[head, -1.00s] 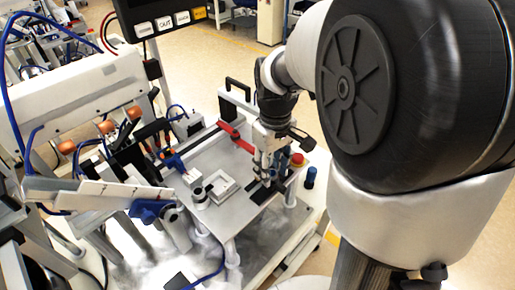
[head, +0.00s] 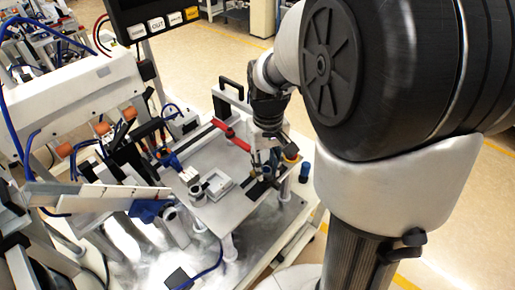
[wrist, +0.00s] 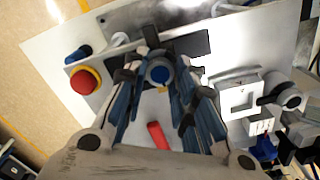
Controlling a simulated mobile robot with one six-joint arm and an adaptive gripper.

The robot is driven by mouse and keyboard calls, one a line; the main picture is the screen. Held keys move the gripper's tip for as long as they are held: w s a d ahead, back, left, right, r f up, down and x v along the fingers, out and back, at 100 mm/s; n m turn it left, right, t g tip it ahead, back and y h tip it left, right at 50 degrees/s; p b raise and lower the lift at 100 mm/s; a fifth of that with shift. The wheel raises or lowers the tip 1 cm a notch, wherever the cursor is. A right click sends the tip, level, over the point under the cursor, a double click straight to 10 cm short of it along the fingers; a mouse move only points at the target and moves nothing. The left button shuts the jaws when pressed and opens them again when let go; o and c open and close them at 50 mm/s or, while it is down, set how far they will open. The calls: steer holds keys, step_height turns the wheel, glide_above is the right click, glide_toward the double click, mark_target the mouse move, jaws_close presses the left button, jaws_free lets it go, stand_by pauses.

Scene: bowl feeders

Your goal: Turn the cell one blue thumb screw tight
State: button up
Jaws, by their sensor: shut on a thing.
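The blue thumb screw (wrist: 159,75) shows in the wrist view as a round blue head between the fingertips of my gripper (wrist: 160,80). The gripper is shut on it, with one finger on each side. In the head view my gripper (head: 265,165) points down at the right part of the grey plate (head: 207,217), by a black strip. There the screw is hidden or too small to make out. How deep the screw sits cannot be told.
A red and yellow button (wrist: 85,80) and a separate blue knob (wrist: 78,54) stand close to the gripper. A red handle (head: 236,138) lies behind it. A white square tray (head: 218,187) and a round grey part (head: 196,194) sit to the left.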

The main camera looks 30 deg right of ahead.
mark_target(266, 170)
stand_by(0.3)
steer(key=o, duration=1.1)
steer(key=shift+r, duration=0.1)
step_height(266, 170, up, 12)
steer(key=shift+f, duration=0.1)
steer(key=s+a+t, duration=0.1)
steer(key=s+a, duration=0.2)
steer(key=s, duration=0.1)
steer(key=s+a+f+n+t, duration=0.1)
steer(key=s+a+t, duration=0.1)
steer(key=s+a, duration=0.2)
steer(key=s+a+f+n+t, duration=0.1)
steer(key=s+a, duration=0.2)
steer(key=s, duration=0.3)
steer(key=shift+s+a+t, duration=0.1)
steer(key=shift+a+t, duration=0.15)
steer(key=shift+t, duration=0.05)
